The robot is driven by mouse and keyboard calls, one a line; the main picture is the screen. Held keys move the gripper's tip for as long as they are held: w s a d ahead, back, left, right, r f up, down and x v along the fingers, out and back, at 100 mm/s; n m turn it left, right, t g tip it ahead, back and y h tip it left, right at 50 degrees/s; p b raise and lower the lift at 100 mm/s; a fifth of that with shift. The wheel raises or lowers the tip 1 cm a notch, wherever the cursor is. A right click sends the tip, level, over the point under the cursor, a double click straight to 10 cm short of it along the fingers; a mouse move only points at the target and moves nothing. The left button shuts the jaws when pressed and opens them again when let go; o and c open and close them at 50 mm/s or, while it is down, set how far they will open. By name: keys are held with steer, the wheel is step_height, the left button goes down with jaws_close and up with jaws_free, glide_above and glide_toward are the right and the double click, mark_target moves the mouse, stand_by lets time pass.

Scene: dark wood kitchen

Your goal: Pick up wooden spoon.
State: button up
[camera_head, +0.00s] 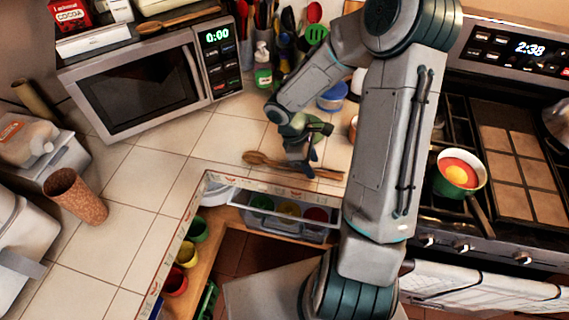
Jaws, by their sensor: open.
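A wooden spoon (264,158) lies flat on the tiled counter near its front edge. Its bowl end points left and its handle runs right, passing behind my gripper. My gripper (305,165) is open and points down over the spoon's handle. Its fingers hide part of the handle; I cannot tell whether they touch it. A second wooden spoon (178,20) lies on top of the microwave at the upper left.
The microwave (140,85) stands at the back left. A green-labelled bottle (263,70), a blue-lidded tub (332,97) and upright utensils stand behind my gripper. Below the counter edge is an open drawer (275,225). The stove, with a pot (460,172), is right.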

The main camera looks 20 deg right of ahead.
steer(key=shift+s+d+f, duration=0.15)
steer(key=shift+d+f, duration=0.1)
steer(key=shift+f, duration=0.4)
steer(key=shift+c, duration=0.4)
jaws_close()
steer(key=shift+r, duration=0.15)
